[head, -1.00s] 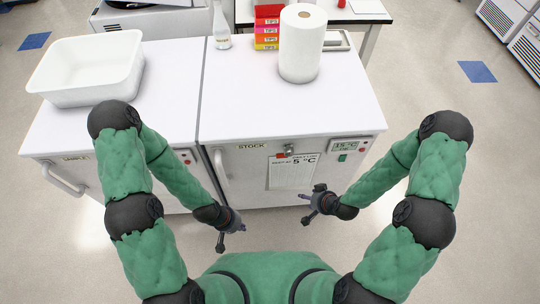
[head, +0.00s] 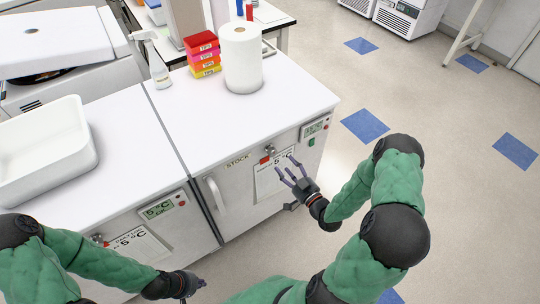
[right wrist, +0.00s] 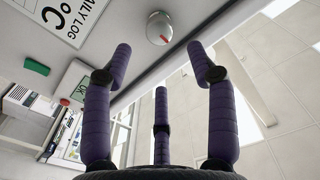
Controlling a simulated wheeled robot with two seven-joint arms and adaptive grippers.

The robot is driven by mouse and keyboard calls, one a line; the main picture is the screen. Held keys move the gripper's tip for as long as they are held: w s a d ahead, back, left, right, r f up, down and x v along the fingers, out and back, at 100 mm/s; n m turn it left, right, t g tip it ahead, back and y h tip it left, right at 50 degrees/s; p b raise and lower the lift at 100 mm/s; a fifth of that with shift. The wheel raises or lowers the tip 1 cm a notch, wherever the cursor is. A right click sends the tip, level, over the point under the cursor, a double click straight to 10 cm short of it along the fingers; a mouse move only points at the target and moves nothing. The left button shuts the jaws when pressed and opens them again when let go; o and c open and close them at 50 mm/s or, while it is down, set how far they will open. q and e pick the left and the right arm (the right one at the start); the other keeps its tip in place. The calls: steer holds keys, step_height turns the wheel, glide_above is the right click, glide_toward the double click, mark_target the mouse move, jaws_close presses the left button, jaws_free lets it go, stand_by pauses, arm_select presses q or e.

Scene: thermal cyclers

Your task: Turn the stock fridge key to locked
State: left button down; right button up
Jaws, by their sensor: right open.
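The stock fridge (head: 225,200) is a white under-counter unit labelled STOCK. Its lock (head: 268,150) is a small silver fitting at the top of the door, with a red spot beside it. In the right wrist view, a round silver fitting with a red mark (right wrist: 159,28), apparently this lock, lies beyond the fingertips.
The door handle (head: 216,194) sticks out left of the log sheet (head: 274,178). A display panel (head: 315,127) is right of the lock. A paper roll (head: 242,60), coloured tip boxes (head: 203,55), a spray bottle (head: 157,65) and a white tub (head: 75,150) stand on top. Floor at right is clear.

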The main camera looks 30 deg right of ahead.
mark_target(274, 153)
steer(key=w, duration=0.3)
steer(key=w+b, duration=0.1)
steer(key=w, duration=0.2)
steer(key=w+a+b, duration=0.1)
steer(key=w, duration=0.1)
steer(key=shift+w, duration=0.4)
